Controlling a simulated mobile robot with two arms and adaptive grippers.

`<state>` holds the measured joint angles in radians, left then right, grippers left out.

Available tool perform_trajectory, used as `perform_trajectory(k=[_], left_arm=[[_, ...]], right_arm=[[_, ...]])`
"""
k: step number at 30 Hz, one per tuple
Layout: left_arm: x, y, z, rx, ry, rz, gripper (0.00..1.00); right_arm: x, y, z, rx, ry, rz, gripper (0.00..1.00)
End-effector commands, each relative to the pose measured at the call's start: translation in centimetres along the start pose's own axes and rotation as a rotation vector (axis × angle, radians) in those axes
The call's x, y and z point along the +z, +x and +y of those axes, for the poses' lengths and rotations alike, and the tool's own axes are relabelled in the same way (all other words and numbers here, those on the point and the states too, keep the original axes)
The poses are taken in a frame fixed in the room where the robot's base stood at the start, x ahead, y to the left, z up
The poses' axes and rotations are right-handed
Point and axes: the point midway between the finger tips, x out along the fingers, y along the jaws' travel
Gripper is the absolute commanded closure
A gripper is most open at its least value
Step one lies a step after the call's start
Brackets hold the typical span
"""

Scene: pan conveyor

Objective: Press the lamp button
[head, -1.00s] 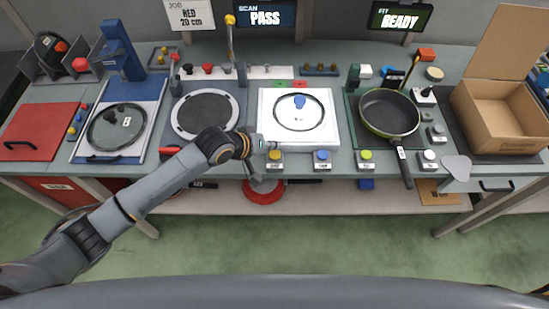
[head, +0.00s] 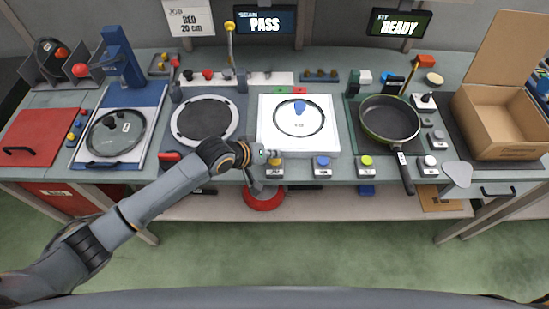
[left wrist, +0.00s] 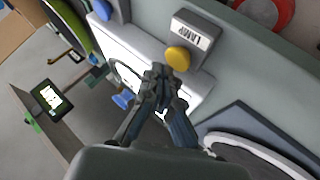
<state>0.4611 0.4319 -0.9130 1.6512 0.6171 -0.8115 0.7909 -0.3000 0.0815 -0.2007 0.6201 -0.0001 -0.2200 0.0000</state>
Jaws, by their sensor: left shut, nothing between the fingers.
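The lamp button is a yellow round cap (left wrist: 178,57) on a grey box labelled LAMP (left wrist: 192,40) in the left wrist view. In the head view its yellow cap (head: 276,162) sits at the front edge of the bench, left in a row of button boxes. My left gripper (left wrist: 163,72) is shut and empty, its fingertips close beside the yellow cap. In the head view the left gripper (head: 276,154) partly covers the cap. I cannot tell whether fingertips and cap touch. My right gripper is not in view.
A blue button (head: 322,160) and a green button (head: 366,160) stand to the right. Behind is a white plate with a glass lid (head: 299,118). A pan (head: 389,118) and an open cardboard box (head: 500,115) lie farther right.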

Motion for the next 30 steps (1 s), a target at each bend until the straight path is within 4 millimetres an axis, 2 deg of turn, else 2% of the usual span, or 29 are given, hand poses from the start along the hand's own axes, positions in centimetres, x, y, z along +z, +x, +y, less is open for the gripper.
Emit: perform_trajectory(k=[30], left_arm=[[0.45, 0.61, -0.45, 0.0, 0.0, 0.0, 1.0]], right_arm=[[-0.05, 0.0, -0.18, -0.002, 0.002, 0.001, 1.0]])
